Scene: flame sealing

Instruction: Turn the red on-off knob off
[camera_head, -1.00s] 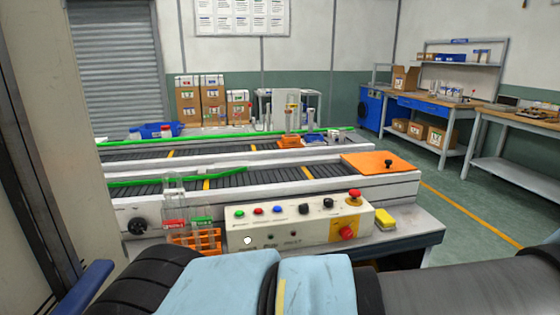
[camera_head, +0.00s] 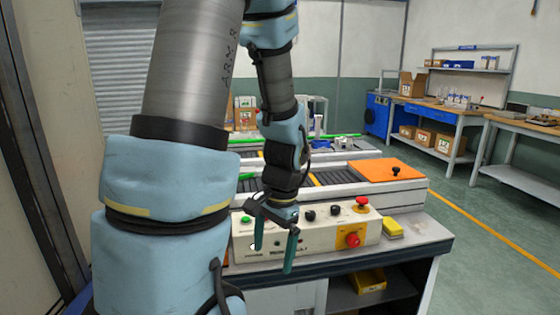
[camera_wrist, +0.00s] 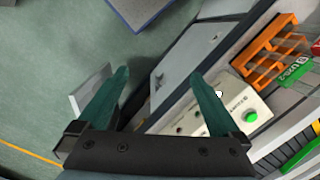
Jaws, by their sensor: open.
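The red on-off knob (camera_head: 353,240) sits on a yellow plate at the right end of the control box's (camera_head: 320,240) front face. A separate red mushroom button (camera_head: 362,204) stands on the box's top. My gripper (camera_head: 273,257) is open and empty, fingers pointing down, in front of the left-middle of the box and left of the knob. The wrist view shows both fingers (camera_wrist: 158,73) apart with nothing between them. The box's green-button end (camera_wrist: 240,99) shows there, but the knob does not.
Black knobs (camera_head: 309,215) stand on the box's top. A yellow block (camera_head: 392,229) lies right of the box on the bench. An orange rack (camera_wrist: 268,52) with tubes is near the green-button end. A conveyor with an orange plate (camera_head: 388,171) runs behind. Open floor lies at right.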

